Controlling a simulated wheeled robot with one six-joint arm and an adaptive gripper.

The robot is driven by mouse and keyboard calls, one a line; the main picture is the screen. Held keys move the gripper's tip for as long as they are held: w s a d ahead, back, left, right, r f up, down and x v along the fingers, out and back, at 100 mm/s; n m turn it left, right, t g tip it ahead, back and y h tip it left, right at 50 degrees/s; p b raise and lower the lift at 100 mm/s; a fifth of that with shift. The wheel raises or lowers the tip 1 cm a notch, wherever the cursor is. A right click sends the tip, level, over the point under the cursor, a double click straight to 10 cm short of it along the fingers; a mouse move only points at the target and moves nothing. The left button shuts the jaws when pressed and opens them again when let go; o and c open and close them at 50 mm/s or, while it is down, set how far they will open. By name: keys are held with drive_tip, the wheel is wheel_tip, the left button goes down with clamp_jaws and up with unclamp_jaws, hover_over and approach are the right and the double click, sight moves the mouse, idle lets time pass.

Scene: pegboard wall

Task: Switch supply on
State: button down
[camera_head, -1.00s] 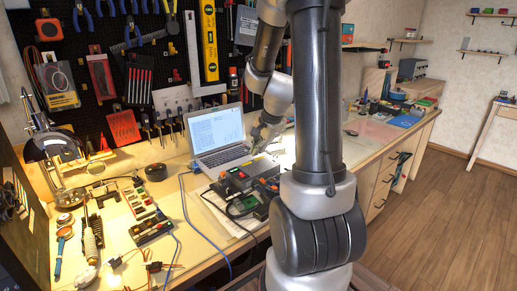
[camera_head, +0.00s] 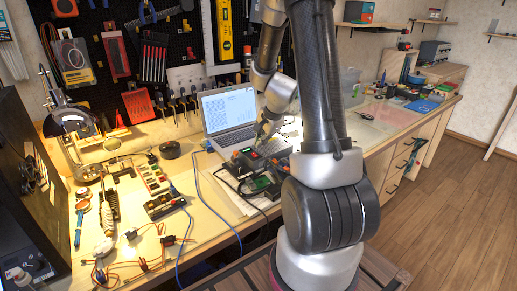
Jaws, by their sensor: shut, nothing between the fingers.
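A grey box with a dark front and small red and green parts (camera_head: 245,153) lies on the bench in front of the laptop; it looks like the supply, but I cannot read any label. My gripper (camera_head: 261,141) points down just above or at the back of this box. Its fingers look shut with nothing in them. They are small here, and I cannot tell whether they touch the box. The switch and its position are too small to make out.
An open laptop (camera_head: 230,118) stands just behind. Dark devices and cables (camera_head: 262,183) lie in front of the box. A desk lamp (camera_head: 68,120) and loose electronics (camera_head: 165,204) are at left. The pegboard (camera_head: 115,60) with tools rises behind.

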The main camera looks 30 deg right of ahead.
sight(258, 156)
drive_tip(key=shift+x, duration=2.4)
drive_tip(key=shift+f, duration=0.1)
drive_tip(key=shift+w+f, duration=0.2)
drive_tip(key=shift+w, duration=0.05)
drive_tip(key=shift+s+f, duration=0.2)
drive_tip(key=shift+s, duration=0.7)
drive_tip(key=v, duration=1.4)
drive_tip(key=shift+s, duration=0.15)
